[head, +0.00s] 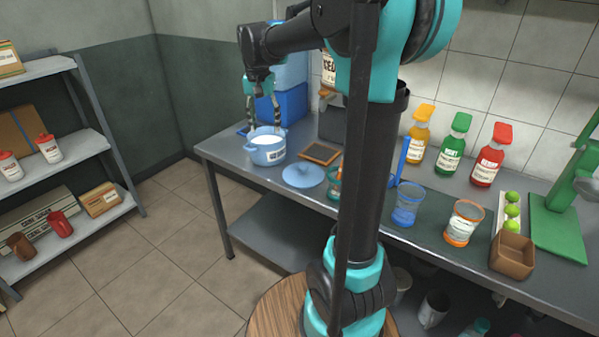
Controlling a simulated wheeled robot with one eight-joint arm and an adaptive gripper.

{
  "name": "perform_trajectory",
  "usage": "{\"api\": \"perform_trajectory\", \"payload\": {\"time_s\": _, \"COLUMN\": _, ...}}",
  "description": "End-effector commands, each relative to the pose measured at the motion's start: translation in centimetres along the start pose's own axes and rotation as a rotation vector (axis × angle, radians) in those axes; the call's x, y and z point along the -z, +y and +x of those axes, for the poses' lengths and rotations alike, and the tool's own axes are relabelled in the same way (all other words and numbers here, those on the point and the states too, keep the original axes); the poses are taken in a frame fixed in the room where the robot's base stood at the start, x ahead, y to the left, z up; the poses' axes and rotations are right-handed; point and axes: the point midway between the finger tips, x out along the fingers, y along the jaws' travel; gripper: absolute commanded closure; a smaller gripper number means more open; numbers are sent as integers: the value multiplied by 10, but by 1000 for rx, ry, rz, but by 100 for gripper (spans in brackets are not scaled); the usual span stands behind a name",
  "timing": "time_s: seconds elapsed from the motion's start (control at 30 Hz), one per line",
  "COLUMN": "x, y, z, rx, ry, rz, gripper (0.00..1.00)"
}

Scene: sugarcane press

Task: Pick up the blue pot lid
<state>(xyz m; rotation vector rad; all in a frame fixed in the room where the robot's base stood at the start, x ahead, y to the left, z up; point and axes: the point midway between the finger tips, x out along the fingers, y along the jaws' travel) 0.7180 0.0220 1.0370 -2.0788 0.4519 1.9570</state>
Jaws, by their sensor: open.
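The blue pot lid (303,176) lies on the metal counter, to the right of and in front of the blue pot (266,151). It is round and light blue, with a small knob on top. The pot stands uncovered, with something white showing inside and a label on its side. My gripper (264,124) points down over the pot, with its two fingers apart and nothing between them. It is up and to the left of the lid, apart from it. How far the fingertips are from the pot's rim is hard to tell.
A dark framed board (320,153) lies behind the lid. My arm hides part of the counter right of it. Blue bins (283,104) stand behind the pot. Cups (407,204), bottles (455,131) and a brown box (512,254) stand on the right. A shelf (60,150) is at left.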

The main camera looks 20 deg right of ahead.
Motion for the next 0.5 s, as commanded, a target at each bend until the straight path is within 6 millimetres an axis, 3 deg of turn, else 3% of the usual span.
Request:
{"api": "perform_trajectory", "payload": {"time_s": 0.03, "x": 12, "y": 22, "z": 5, "rx": -9, "ry": 7, "rz": 142, "gripper": 48}}
{"api": "perform_trajectory", "payload": {"time_s": 0.2, "x": 35, "y": 72, "z": 14, "rx": -28, "ry": 31, "rz": 510, "gripper": 48}}
{"api": "perform_trajectory", "payload": {"time_s": 0.33, "x": 42, "y": 90, "z": 18, "rx": -33, "ry": 41, "rz": 644, "gripper": 48}}
{"api": "perform_trajectory", "payload": {"time_s": 0.5, "x": 44, "y": 94, "z": 34, "rx": -34, "ry": 43, "rz": 677, "gripper": 48}}
